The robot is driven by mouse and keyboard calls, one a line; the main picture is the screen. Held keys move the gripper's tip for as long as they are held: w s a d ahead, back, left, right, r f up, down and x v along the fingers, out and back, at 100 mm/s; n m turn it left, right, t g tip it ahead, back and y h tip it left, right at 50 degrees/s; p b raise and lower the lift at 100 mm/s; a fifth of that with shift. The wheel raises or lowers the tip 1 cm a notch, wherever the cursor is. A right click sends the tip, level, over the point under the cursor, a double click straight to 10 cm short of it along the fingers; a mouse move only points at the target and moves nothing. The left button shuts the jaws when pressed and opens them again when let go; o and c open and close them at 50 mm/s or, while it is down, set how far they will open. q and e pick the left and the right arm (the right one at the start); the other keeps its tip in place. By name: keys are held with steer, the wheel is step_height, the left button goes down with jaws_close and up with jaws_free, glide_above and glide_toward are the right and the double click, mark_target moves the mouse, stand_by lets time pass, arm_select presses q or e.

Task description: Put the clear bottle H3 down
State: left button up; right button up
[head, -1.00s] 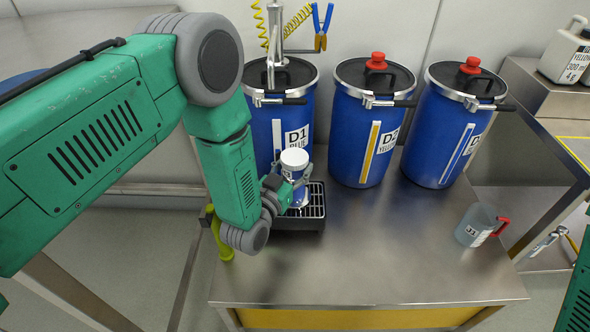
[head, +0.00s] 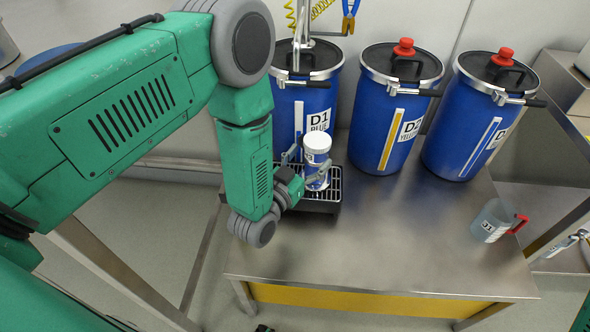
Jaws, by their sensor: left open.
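The clear bottle H3 (head: 316,172) has a white cap and blue contents. It is upright on the black drip tray (head: 326,207) in front of blue drum D1, and its base appears to rest on the grating. My left gripper (head: 308,168) is open around the bottle, with a finger on either side of it. The gripper partly hides the bottle's lower left side, and I cannot tell whether a finger touches it. My right gripper is out of view.
Drums D1 (head: 317,98), D2 (head: 372,122) and D3 (head: 450,135) line the back of the steel bench (head: 390,240). A clear jug J1 (head: 490,222) with a red handle is at the right. The bench's middle and front are clear.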

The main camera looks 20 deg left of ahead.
arm_select(q)
steer(key=s+a+f+g+y, duration=0.1)
steer(key=s+a+f+g, duration=0.2)
steer(key=s, duration=0.8)
steer(key=s+a+f+n+g+y+p, duration=0.1)
steer(key=s+a+f+g, duration=0.2)
steer(key=s+g, duration=0.5)
steer(key=s+a+f+g+y+p, duration=0.1)
steer(key=s+a+f+g, duration=0.2)
steer(key=s, duration=1.1)
steer(key=a+g, duration=0.2)
steer(key=g, duration=0.1)
steer(key=shift+f+n, duration=0.3)
steer(key=shift+s+r+p, duration=0.1)
steer(key=shift+p, duration=0.3)
step_height(320, 180, up, 7)
steer(key=p, duration=0.7)
